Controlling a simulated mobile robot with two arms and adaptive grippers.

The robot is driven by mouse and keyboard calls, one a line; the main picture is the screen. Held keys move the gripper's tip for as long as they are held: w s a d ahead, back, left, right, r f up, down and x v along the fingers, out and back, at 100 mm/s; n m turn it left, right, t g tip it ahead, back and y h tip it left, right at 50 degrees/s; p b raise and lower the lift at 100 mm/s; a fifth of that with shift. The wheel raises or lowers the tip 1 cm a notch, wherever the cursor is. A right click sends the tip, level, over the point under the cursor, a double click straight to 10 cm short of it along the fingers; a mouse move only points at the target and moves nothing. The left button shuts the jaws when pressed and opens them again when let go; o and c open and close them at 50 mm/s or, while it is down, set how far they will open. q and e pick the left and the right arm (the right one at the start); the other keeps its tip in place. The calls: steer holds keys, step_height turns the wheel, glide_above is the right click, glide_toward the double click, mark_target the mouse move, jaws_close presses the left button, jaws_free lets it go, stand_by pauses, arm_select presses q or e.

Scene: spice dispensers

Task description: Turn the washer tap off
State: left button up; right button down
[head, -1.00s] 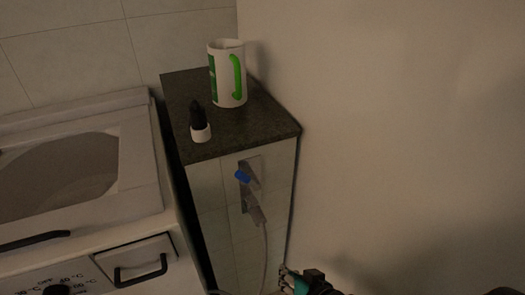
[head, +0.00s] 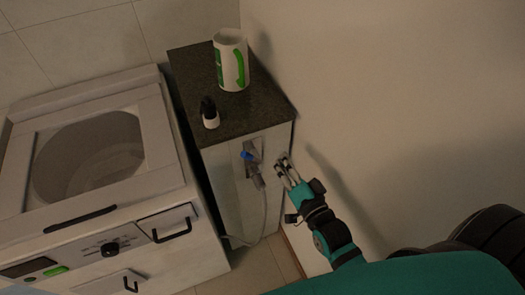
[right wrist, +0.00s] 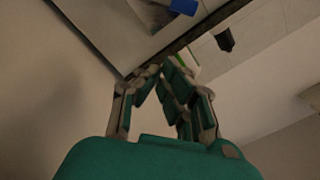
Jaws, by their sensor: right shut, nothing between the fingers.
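The washer tap (head: 253,163) is on the tiled front of the narrow counter unit, with a blue handle (head: 250,155) and a hose running down from it. The blue handle (right wrist: 184,6) also shows at the top edge of the right wrist view, beside a metal plate. My right gripper (head: 283,162) is just to the right of the tap, apart from it in the picture. In the right wrist view its fingers (right wrist: 163,70) come together with nothing between them. My left gripper is not in view.
A washing machine (head: 165,268) stands left of the unit. The bare wall (head: 400,110) is close on the right.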

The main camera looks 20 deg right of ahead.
steer(key=w+a+f+p, duration=0.1)
steer(key=w+a+f, duration=0.1)
steer(key=w, duration=0.4)
steer(key=shift+w+a+f, duration=0.15)
steer(key=shift+a+f, duration=0.1)
steer(key=shift+a, duration=0.6)
steer(key=shift+d+p, duration=0.1)
steer(key=shift+p, duration=0.2)
